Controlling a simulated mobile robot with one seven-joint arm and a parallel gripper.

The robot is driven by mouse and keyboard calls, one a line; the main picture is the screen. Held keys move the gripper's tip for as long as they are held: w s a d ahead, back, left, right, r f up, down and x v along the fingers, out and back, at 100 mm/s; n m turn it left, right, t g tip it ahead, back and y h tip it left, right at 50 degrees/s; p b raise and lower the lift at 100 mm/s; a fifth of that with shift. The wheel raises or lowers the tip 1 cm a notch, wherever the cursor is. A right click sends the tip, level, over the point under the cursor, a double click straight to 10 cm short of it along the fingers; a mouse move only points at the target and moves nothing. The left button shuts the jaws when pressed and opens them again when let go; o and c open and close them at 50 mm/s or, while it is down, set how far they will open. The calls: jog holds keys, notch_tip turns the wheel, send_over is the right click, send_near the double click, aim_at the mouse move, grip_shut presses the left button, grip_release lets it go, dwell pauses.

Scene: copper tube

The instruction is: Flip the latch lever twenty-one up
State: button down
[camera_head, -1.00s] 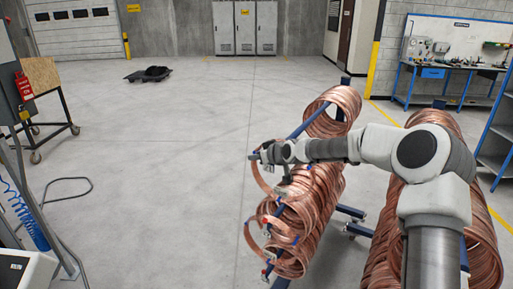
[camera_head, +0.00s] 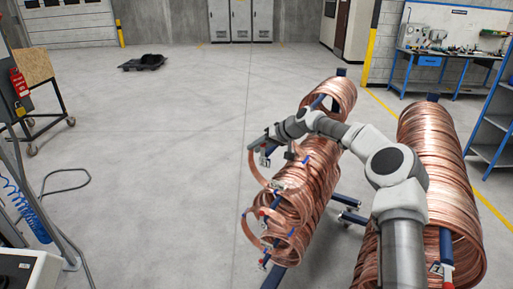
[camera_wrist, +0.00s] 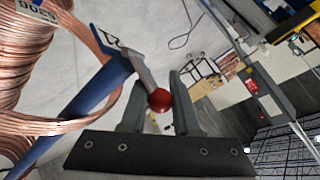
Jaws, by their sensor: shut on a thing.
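The latch lever shows in the wrist view as a flat metal lever (camera_wrist: 141,67) with a red ball knob (camera_wrist: 160,99). It joins the end of a blue bar (camera_wrist: 85,100) that runs beside copper tube. My gripper (camera_wrist: 160,103) is shut on the red knob, one finger on each side. In the head view my gripper (camera_head: 257,143) is at the near left side of the left copper coil stack (camera_head: 312,185), close to its upper loose loop. The knob is too small to make out there. No number twenty-one is readable on this lever.
A second copper coil stack (camera_head: 440,170) stands to the right, partly behind my arm. More small latches (camera_head: 265,225) show lower on the left rack, with loose copper loops around them. A blue workbench (camera_head: 440,75) is at the back right.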

jog(key=shift+s+f, duration=0.15)
jog(key=shift+f, duration=0.15)
jog(key=c, duration=0.7)
grip_release()
jog(key=shift+a+r, duration=0.1)
jog(key=shift+o, duration=0.2)
jog(key=shift+d, duration=0.2)
